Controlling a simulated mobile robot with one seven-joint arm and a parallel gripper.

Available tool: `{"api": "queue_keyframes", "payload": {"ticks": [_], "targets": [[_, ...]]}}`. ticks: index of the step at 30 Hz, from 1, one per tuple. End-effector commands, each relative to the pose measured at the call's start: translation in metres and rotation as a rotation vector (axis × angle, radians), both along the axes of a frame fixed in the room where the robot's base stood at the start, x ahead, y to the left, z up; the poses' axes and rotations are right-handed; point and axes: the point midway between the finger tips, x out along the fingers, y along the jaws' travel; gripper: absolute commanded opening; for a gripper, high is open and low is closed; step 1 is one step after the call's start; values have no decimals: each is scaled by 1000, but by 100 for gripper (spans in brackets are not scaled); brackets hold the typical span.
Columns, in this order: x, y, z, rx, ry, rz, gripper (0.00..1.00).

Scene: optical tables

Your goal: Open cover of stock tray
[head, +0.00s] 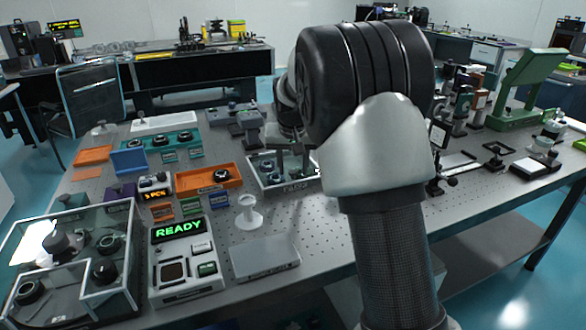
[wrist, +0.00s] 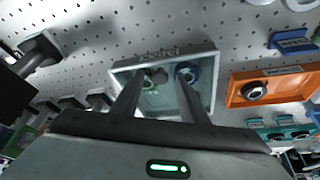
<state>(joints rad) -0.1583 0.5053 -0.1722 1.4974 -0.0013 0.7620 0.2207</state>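The stock tray, a small pale-rimmed tray (head: 262,184), stands on the perforated table with part of it hidden by my arm. It also shows in the wrist view (wrist: 207,58), with raised lettering on its edge and dark round parts inside. A greenish, clear surface seems to lie over the parts; I cannot tell clearly whether the cover is shut. My gripper (wrist: 158,80) is open, its two fingers apart and pointing over the tray. Nothing shows between the fingers. Whether the fingertips touch the tray is unclear. In the head view my gripper is mostly hidden behind my arm.
An orange tray (head: 230,174) with a round part stands left of the stock tray. A control box with a READY display (head: 178,230), a white pedestal (head: 249,222) and a glass-walled case (head: 136,235) are nearer. A grey plate (head: 265,257) lies in front.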

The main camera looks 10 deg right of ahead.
Motion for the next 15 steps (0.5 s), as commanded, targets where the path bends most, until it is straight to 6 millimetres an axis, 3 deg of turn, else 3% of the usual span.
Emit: {"api": "queue_keyframes", "payload": {"ticks": [8,15], "targets": [[1,0,0,1,-1,0,38],[0,0,0,1,-1,0,0]]}}
